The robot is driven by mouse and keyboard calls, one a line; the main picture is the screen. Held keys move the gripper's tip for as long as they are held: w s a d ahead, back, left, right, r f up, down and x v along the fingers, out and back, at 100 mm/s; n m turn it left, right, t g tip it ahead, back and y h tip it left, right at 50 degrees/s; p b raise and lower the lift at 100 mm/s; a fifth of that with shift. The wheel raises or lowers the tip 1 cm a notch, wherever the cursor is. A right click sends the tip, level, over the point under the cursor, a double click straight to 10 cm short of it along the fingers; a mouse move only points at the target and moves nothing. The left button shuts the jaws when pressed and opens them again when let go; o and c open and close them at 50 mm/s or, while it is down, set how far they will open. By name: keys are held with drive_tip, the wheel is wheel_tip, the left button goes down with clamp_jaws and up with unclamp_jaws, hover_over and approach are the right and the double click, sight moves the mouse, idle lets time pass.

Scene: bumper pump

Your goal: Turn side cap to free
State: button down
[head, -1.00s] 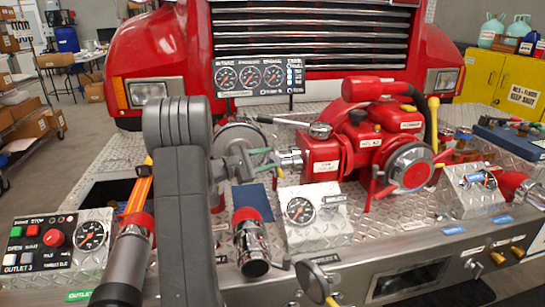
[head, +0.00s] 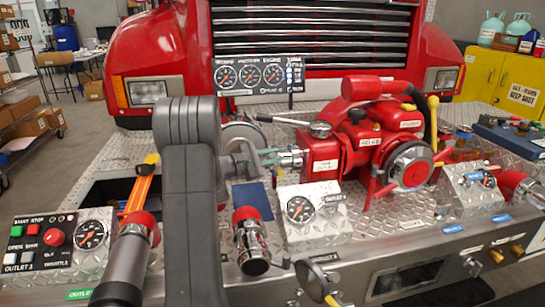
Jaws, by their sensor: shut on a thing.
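The red pump (head: 350,148) sits on the bumper deck right of centre. Its silver side cap (head: 291,157) points left from the pump body. My gripper (head: 276,156) reaches it from the left, past my large grey arm link. The green-tipped fingers are at the cap, and the gripper is shut on it. The fingers hide part of the cap, so its exact turn angle cannot be told.
A gauge box (head: 314,215) stands below the cap, and a chrome outlet with a red collar (head: 250,240) stands to its left. A gauge panel (head: 259,75) is behind. A control box (head: 62,243) is at far left.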

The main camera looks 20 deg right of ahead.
drive_tip(key=shift+r, duration=0.1)
